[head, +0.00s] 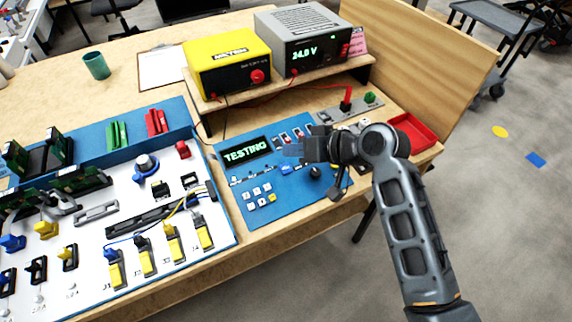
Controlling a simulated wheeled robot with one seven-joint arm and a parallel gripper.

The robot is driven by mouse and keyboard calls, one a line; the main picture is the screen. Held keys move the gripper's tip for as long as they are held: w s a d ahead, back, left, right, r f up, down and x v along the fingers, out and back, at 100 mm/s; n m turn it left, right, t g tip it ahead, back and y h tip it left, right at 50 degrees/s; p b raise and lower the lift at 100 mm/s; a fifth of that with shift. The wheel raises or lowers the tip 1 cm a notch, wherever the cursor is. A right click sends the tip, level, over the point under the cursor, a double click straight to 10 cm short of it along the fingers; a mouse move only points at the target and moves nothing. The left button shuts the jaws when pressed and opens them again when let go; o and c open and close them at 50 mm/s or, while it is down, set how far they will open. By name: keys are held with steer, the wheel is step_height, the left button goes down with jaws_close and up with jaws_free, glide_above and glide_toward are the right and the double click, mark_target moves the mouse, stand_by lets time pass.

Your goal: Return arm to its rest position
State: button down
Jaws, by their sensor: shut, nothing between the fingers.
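My gripper (292,149) is over the blue control panel (245,203) on the workbench, with its fingers pointing left. Its fingers are shut with nothing between them. My arm reaches in from the lower right, bent at the joint just right of the gripper. The panel's screen (246,150) reads "TESTING" and lies left of the fingertips. The gripper and wrist hide part of the panel's right side. I cannot tell whether the fingers touch the panel.
A white board (189,262) with switches, connectors and wires lies left. A yellow meter (228,62) and a grey power supply (303,40) reading 24.0 V stand on a shelf behind. A red tray (416,133) sits behind the wrist. Open floor lies right of the bench.

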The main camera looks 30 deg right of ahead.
steer(key=shift+m+t+h, duration=0.6)
steer(key=shift+m+h, duration=0.2)
steer(key=shift+h, duration=0.1)
steer(key=s+a+f, duration=0.1)
steer(key=s, duration=0.1)
steer(key=s+a+f, duration=0.1)
steer(key=s+f, duration=0.1)
steer(key=s, duration=0.1)
steer(key=s+a+f, duration=0.1)
steer(key=s, duration=0.2)
steer(key=shift+s+f, duration=0.1)
steer(key=shift+f, duration=0.05)
steer(key=s+t+h, duration=0.1)
steer(key=s+h, duration=0.2)
steer(key=s, duration=0.9)
steer(key=s+d+r+n+t, duration=0.1)
steer(key=s+r, duration=0.6)
steer(key=s, duration=0.2)
steer(key=s+d+r+n+t, duration=0.1)
steer(key=s+r+t, duration=0.1)
steer(key=s+r, duration=0.5)
steer(key=s, duration=0.3)
steer(key=shift+d+n+h, duration=0.15)
steer(key=shift+n+h, duration=0.25)
steer(key=shift+s+f, duration=0.1)
